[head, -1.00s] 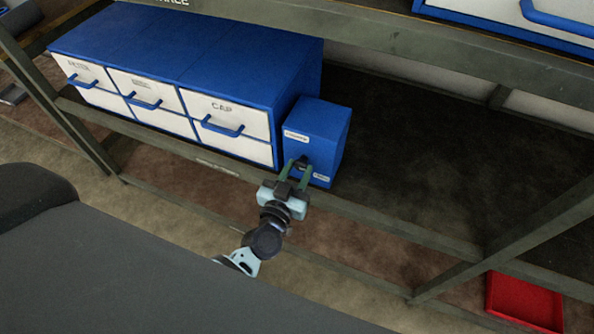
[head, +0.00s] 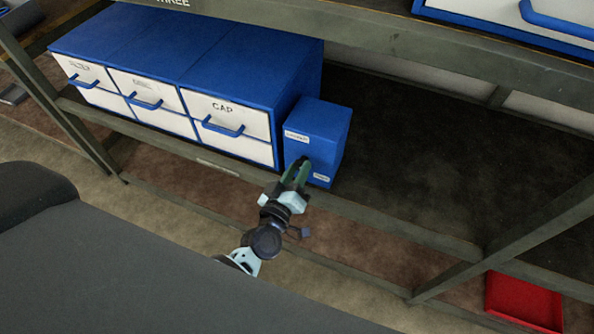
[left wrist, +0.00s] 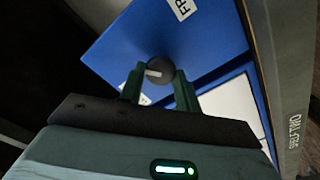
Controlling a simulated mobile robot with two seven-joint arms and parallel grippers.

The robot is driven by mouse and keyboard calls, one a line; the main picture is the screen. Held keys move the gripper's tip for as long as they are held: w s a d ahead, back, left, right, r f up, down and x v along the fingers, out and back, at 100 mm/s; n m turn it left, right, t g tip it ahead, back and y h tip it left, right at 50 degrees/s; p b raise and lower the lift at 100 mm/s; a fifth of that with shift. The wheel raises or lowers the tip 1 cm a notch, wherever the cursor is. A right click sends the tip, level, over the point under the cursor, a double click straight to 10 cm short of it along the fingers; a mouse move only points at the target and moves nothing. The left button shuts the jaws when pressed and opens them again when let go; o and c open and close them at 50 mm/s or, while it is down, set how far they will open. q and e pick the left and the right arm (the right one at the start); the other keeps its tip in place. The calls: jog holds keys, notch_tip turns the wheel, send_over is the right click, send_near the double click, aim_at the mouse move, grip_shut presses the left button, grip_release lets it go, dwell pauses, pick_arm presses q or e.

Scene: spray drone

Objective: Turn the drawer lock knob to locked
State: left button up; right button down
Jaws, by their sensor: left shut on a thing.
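The blue lock box (head: 325,125) stands on the shelf at the right end of the drawer unit, with a white label near its top and another near its bottom. My left gripper (head: 298,172) reaches its front face from below, and its fingers hide the knob in the head view. In the left wrist view, the dark round knob (left wrist: 160,71) with a white pointer mark sits between the green fingertips of my left gripper (left wrist: 158,82), which is shut on it. The pointer lies roughly sideways in that tilted picture. My right gripper is out of view.
The blue drawer unit (head: 215,55) with white fronts and blue handles is left of the box; its drawers look shut. A shelf rail (head: 380,222) runs below the box. The dark shelf right of the box is clear. A red tray (head: 523,303) lies lower right.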

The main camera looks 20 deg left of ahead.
pick_arm(q)
jog(key=n+b, duration=0.1)
jog(key=n, duration=0.5)
jog(key=shift+f, duration=0.15)
jog(key=shift+n+b, duration=0.3)
jog(key=shift+n, duration=1.7)
jog(key=o, duration=1)
jog(key=s, duration=0.8)
jog(key=shift+a, duration=0.2)
jog(key=shift+w, duration=0.1)
